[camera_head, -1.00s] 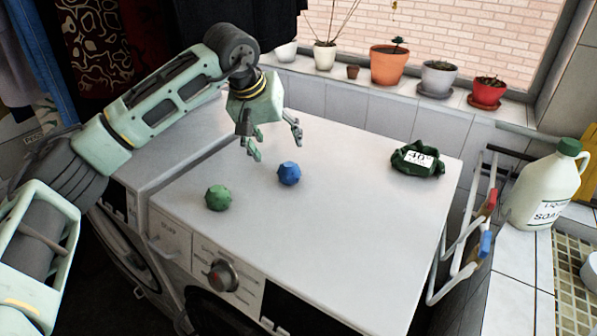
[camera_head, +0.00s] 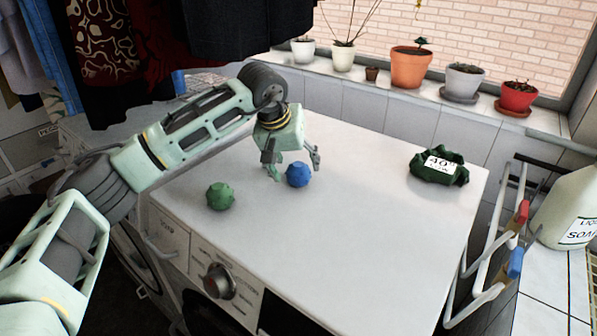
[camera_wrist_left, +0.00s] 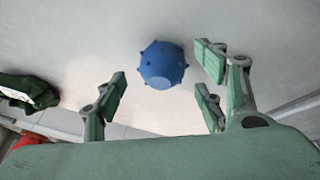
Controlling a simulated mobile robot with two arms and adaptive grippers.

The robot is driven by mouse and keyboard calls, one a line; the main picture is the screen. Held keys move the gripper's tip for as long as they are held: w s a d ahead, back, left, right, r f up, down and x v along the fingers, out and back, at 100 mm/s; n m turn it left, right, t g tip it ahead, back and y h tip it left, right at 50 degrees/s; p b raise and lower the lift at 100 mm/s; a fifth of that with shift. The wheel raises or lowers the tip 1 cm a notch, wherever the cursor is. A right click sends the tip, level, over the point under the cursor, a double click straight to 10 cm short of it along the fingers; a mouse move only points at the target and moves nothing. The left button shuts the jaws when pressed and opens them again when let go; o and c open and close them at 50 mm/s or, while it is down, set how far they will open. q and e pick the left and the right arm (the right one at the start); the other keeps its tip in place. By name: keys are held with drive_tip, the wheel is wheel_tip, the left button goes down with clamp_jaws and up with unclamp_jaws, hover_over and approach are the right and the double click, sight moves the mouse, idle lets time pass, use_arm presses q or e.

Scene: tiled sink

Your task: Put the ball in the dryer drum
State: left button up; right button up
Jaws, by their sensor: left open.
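A blue knobbly ball (camera_head: 298,174) lies on the white top of the machine (camera_head: 345,225). A green knobbly ball (camera_head: 220,196) lies to its left, nearer the front edge. My left gripper (camera_head: 294,170) is open just above and behind the blue ball, fingers pointing down. In the left wrist view the blue ball (camera_wrist_left: 162,65) shows beyond the open fingers (camera_wrist_left: 160,92), roughly between their two sides and not gripped. The machine's front is partly visible; the inside of its drum is hidden. My right gripper is not seen.
A dark green item with a "40" label (camera_head: 438,167) lies at the back right of the top. A drying rack (camera_head: 500,240) and a soap jug (camera_head: 570,210) stand to the right. Potted plants (camera_head: 410,66) line the sill.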

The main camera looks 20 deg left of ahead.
sight(296, 167)
use_arm(q)
drive_tip(key=x, duration=0.3)
drive_tip(key=shift+f, duration=0.15)
drive_tip(key=shift+c, duration=0.4)
drive_tip(key=c, duration=1.3)
drive_tip(key=shift+o, duration=0.2)
drive_tip(key=shift+r, duration=0.2)
